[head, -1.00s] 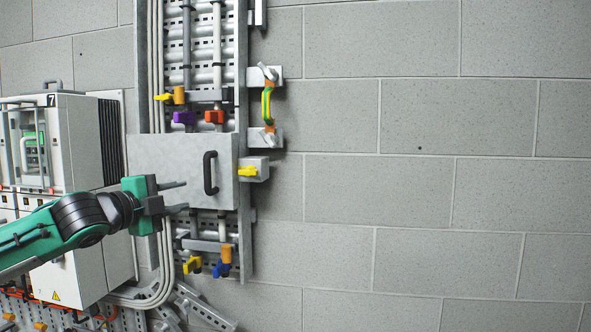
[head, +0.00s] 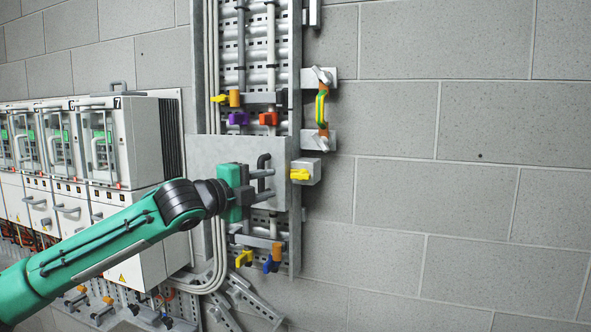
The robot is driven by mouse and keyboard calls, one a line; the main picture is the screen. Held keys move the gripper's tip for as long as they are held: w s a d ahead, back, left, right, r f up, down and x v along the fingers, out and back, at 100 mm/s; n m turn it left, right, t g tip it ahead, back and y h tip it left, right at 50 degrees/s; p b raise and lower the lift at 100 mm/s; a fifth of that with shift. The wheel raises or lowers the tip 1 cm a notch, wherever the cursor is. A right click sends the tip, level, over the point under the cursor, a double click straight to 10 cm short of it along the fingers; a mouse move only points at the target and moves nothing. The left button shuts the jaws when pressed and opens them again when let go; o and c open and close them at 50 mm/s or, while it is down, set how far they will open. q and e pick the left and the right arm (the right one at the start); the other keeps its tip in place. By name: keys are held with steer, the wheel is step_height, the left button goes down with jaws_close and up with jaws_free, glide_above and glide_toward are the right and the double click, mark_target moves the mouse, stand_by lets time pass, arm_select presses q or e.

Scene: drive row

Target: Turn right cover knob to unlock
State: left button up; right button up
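The grey cover plate (head: 213,153) hangs on the ladder-like rack, with a black handle (head: 264,160) on its right part. The yellow right cover knob (head: 299,175) sits on a small grey block (head: 313,169) at the cover's right edge. Its lever lies roughly level. My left gripper (head: 266,184) is in front of the cover, with its two fingers apart and pointing right. It overlaps the lower part of the handle and stops short of the yellow knob in the picture. I cannot tell its depth from the cover. Nothing shows between the fingers. My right gripper is not in view.
White drive cabinets (head: 128,138) stand in a row at the left. Purple (head: 239,118) and red (head: 268,118) valves sit above the cover, yellow (head: 244,258) and blue (head: 272,264) levers below. A green-yellow strap (head: 321,107) is at the upper right. The block wall (head: 440,200) to the right is bare.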

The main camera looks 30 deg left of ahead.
mark_target(297, 178)
arm_select(q)
steer(key=w+p, duration=0.2)
steer(key=w+d+p, duration=0.1)
steer(key=w, duration=0.2)
steer(key=w+p, duration=0.2)
steer(key=w, duration=0.1)
steer(key=shift+w+d+r+p, duration=0.15)
steer(key=shift+w+d+p, duration=0.1)
steer(key=shift+p, duration=0.05)
steer(key=shift+w+d, duration=0.15)
steer(key=shift+w, duration=0.4)
steer(key=shift+f, duration=0.2)
jaws_close()
